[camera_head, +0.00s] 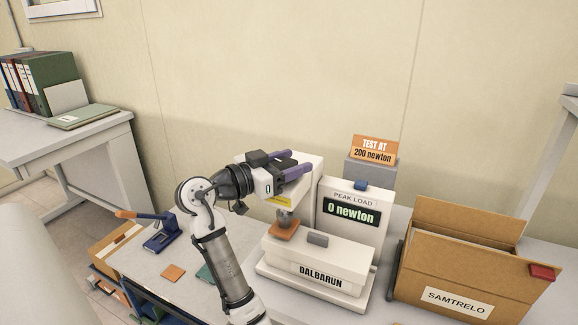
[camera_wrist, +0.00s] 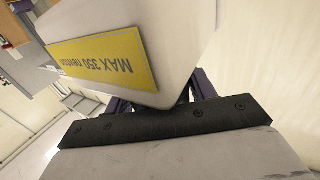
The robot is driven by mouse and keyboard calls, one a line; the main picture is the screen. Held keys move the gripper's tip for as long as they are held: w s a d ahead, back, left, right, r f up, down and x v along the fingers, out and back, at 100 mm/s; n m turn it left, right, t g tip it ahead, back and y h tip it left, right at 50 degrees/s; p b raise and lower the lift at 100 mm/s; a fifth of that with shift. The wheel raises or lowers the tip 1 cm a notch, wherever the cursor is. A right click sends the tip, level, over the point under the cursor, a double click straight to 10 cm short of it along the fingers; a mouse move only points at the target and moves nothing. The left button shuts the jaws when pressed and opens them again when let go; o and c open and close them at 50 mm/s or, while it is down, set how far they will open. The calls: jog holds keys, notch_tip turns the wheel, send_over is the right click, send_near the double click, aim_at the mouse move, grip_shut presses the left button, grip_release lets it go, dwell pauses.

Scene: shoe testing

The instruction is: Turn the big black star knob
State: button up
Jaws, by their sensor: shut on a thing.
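The white press head of the load tester carries a yellow "MAX 350 newton" label (camera_wrist: 100,60). My gripper (camera_head: 303,163) reaches across the top of this head, its two purple fingers pointing right. The black star knob cannot be made out in either view; the fingers and head hide that spot. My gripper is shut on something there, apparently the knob. In the wrist view the purple fingers show only partly behind the head. The tester display (camera_head: 352,211) reads "0 newton". An orange-brown pad (camera_head: 284,230) lies under the press foot.
A sign (camera_head: 374,150) reads "TEST AT 200 newton". The white DALBARUN base (camera_head: 318,278) stands below the head. An open cardboard box (camera_head: 455,270) stands close on the right. A blue tool with an orange handle (camera_head: 160,234) and loose pads lie left of my arm.

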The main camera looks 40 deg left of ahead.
jog(key=shift+f+h, duration=0.1)
jog(key=shift+h, duration=0.4)
jog(key=o, duration=1)
jog(key=b+v, duration=0.3)
jog(key=v, duration=1)
jog(key=shift+s+r+b, duration=0.2)
jog(key=shift+s+b, duration=0.15)
jog(key=shift+b, duration=0.05)
